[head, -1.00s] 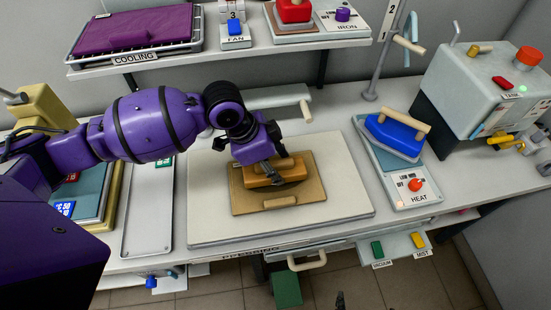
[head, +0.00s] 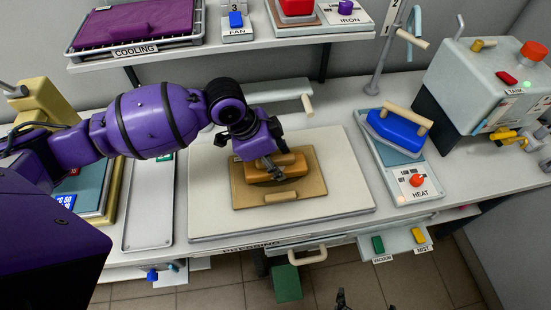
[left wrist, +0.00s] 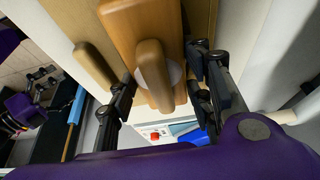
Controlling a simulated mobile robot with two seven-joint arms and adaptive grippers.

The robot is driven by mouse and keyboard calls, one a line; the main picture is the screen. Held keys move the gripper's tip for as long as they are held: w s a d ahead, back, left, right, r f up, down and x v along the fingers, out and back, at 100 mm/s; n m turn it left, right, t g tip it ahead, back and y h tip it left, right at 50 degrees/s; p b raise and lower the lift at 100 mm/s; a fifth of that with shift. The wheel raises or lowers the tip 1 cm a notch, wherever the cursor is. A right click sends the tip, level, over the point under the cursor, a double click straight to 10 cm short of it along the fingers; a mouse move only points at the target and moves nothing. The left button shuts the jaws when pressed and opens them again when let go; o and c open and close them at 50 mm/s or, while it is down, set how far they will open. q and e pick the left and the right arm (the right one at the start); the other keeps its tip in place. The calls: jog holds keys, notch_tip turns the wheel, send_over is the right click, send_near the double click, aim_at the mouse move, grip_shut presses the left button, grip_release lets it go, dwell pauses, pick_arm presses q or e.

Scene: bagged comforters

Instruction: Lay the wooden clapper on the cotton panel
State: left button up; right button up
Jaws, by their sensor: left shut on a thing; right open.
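The wooden clapper (head: 268,174) is an orange-brown block with a rounded handle. My left gripper (head: 272,166) is shut on it, and the left wrist view shows the fingers (left wrist: 163,95) on either side of the handle. The clapper is directly over the brown cotton panel (head: 308,185), which lies flat on the pale pressing board. I cannot tell whether the clapper touches the panel. A small wooden bar (head: 281,197) lies on the panel's near part. My right gripper (head: 341,300) is open and empty at the bottom edge, away from the table.
The pressing board (head: 345,185) has bare room around the panel. A blue iron (head: 396,132) with a wooden handle stands on the heat station at right. A narrow tray (head: 148,215) lies left of the board. A shelf with a cooling rack (head: 135,48) is behind.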

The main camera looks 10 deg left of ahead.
pick_arm(q)
jog(key=shift+f, duration=0.15)
jog(key=o, duration=1.5)
jog(key=shift+o, duration=0.4)
jog(key=shift+o, duration=1.4)
jog(key=shift+f, duration=0.1)
jog(key=o, duration=0.4)
jog(key=shift+c, duration=0.2)
